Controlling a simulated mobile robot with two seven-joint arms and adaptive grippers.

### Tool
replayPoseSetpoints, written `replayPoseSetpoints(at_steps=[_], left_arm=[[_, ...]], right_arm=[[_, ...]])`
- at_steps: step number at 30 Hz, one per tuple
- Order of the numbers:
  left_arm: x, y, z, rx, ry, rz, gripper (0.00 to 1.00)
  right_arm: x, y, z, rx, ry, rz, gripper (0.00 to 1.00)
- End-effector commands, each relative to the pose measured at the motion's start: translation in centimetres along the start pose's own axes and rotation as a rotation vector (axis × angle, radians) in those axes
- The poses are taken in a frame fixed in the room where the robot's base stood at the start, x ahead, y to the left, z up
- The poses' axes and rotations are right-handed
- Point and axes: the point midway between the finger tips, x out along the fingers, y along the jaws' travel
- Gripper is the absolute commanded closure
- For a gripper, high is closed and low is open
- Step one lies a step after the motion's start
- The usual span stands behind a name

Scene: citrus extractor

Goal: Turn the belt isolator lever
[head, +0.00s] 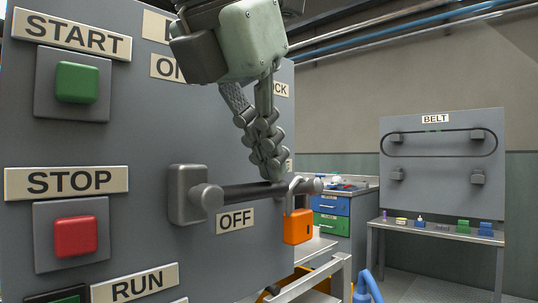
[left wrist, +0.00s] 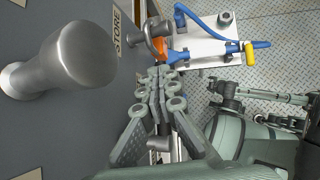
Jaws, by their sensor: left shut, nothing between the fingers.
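The belt isolator lever (head: 245,192) is a dark bar on a grey hub at the panel's front. It points to the right, level, just above the OFF label (head: 235,219). An orange padlock (head: 298,228) hangs by its shackle near the lever's right end; a bit of orange also shows beyond the fingers in the left wrist view (left wrist: 158,48). My left gripper (head: 272,172) is shut and empty, pointing down with its fingertips at the bar's upper side. I cannot tell whether they touch it. Part of my right arm (left wrist: 270,97) seems to show in the left wrist view, its fingers unclear.
The grey panel (head: 140,150) carries a green START button (head: 77,83) and a red STOP button (head: 75,237) left of the lever. A BELT board (head: 440,185) and a bench with small items stand at the back right. A drawer cabinet (head: 335,228) stands behind the padlock.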

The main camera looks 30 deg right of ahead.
Motion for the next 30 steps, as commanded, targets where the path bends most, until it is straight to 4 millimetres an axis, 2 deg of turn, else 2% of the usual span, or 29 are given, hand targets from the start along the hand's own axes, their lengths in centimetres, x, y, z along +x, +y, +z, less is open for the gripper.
replayPoseSetpoints(at_steps=[8, 11, 21, 25, 30], left_arm=[[-0.8, 0.0, 0.1, 0.0, -0.002, 0.002, 1.0], [-2.2, 0.1, 0.1, -0.001, -0.004, 0.002, 1.0], [-9.3, 0.0, 0.1, -0.001, -0.003, 0.001, 1.0], [-11.0, 0.0, 0.1, -0.001, -0.002, 0.001, 1.0], [-12.0, 0.0, 0.0, 0.0, 0.001, 0.0, 1.0]], right_arm=[[0.1, 0.0, 0.0, 0.0, 0.0, 0.001, 0.6], [0.1, 0.0, 0.0, 0.0, 0.0, 0.001, 0.6], [0.1, 0.0, 0.0, 0.0, 0.0, 0.0, 0.6], [0.1, 0.0, 0.0, 0.0, 0.0, 0.0, 0.6], [0.1, 0.0, 0.0, 0.0, 0.0, 0.0, 0.6]])
